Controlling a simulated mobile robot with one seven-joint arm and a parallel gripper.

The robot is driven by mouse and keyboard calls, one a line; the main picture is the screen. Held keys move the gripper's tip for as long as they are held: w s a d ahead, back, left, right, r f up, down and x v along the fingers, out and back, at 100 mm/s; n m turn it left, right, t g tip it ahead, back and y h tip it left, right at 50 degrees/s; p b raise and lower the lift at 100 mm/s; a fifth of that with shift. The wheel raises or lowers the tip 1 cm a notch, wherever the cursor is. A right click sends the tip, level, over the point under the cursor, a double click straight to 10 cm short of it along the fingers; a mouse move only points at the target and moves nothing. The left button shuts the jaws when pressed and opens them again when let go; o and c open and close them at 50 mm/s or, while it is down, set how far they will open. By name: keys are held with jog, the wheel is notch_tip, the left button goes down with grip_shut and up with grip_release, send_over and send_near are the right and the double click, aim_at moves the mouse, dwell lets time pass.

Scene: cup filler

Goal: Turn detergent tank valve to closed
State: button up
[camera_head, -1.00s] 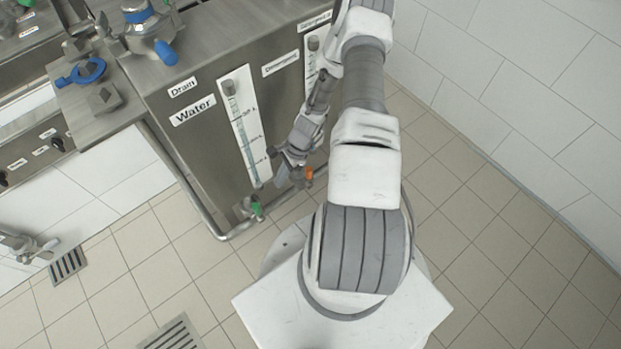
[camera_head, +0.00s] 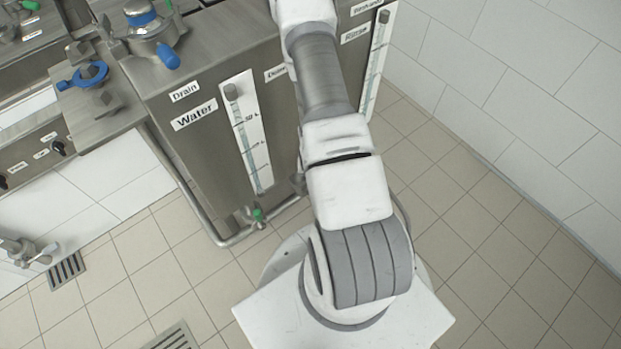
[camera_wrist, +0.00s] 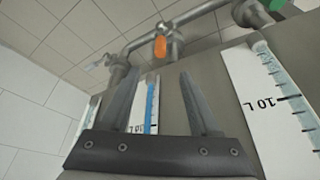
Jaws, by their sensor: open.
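In the wrist view, an orange valve handle (camera_wrist: 160,46) sits on a short pipe stub below the cross pipe, its long side upright in the picture. Below it, a gauge strip with blue liquid (camera_wrist: 149,108) shows between my fingers. My gripper (camera_wrist: 157,75) is open, and its two fingers point toward the pipe, with the orange handle just past the tips and between them in the picture. Nothing is held. In the head view, a partly covered label (camera_head: 276,73) starts with "De"; my arm hides my gripper and the orange handle.
The Water gauge (camera_head: 247,135) and its green valve handle (camera_head: 258,214) stand left of my arm. A pipe (camera_wrist: 190,14) joins several valves; one with a pale handle (camera_wrist: 97,62) is at its left in the wrist view. A white tiled wall (camera_head: 520,75) bounds the right side.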

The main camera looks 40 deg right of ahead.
jog(key=b+x, duration=0.6)
jog(key=x, duration=1.1)
jog(key=shift+w+b, duration=0.15)
jog(key=shift+b, duration=0.15)
grip_shut()
dwell(0.7)
